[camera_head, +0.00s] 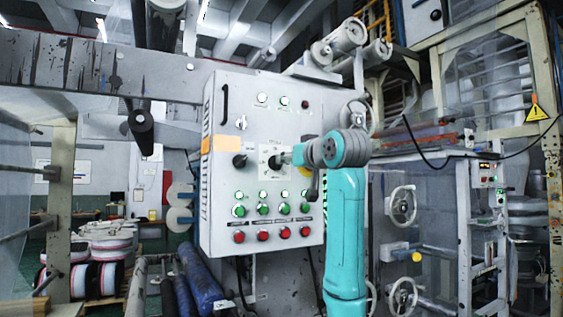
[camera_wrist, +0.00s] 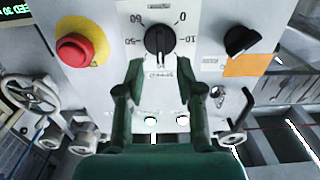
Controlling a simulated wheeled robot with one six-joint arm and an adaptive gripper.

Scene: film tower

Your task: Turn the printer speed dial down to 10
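The speed dial is a round black knob (camera_wrist: 158,40) on a white plate, seen upside down in the wrist view. The numbers 0, 10, 50 and 60 are readable around it. A pale mark shows on the knob, but I cannot tell surely which value it points to. My gripper (camera_wrist: 159,66) has its two green fingers apart, with nothing between them, close in front of the dial and roughly centred on it. I cannot tell whether they touch the knob. In the head view the dial plate (camera_head: 264,154) is partly hidden by my gripper (camera_head: 285,159).
The grey control panel (camera_head: 222,180) carries a second black knob (camera_wrist: 241,41), also in the head view (camera_head: 240,160). A red emergency stop (camera_wrist: 75,49) on a yellow disc sits beside the dial. Green buttons (camera_head: 263,209) and red buttons (camera_head: 262,236) line the panel below.

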